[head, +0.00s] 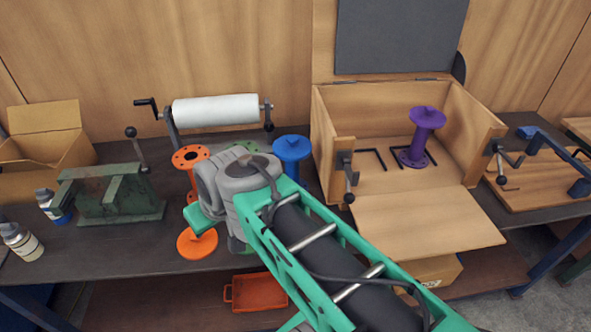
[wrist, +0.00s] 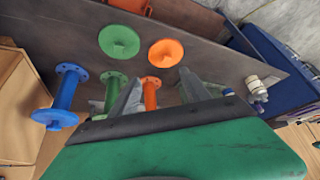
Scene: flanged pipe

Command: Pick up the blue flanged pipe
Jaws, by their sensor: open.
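The blue flanged pipe (head: 291,148) stands upright on the bench, just left of the wooden box, partly hidden behind my arm in the head view. In the wrist view the blue flanged pipe (wrist: 66,92) is at the left, outside and apart from my fingers. My gripper (wrist: 159,78) is open. An orange flanged pipe (wrist: 151,92) shows between its fingers, and a green flanged pipe (wrist: 113,90) shows beside the left finger. I cannot tell how close these are to the fingers. In the head view my arm hides the fingers.
A purple flanged pipe (head: 418,138) stands in the open wooden box (head: 425,215). Another orange flanged piece (head: 197,243) is near the bench's front edge, with a green one (wrist: 119,42) beside it. A white roll (head: 215,109), green press (head: 112,192) and bottles (head: 20,240) are further left.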

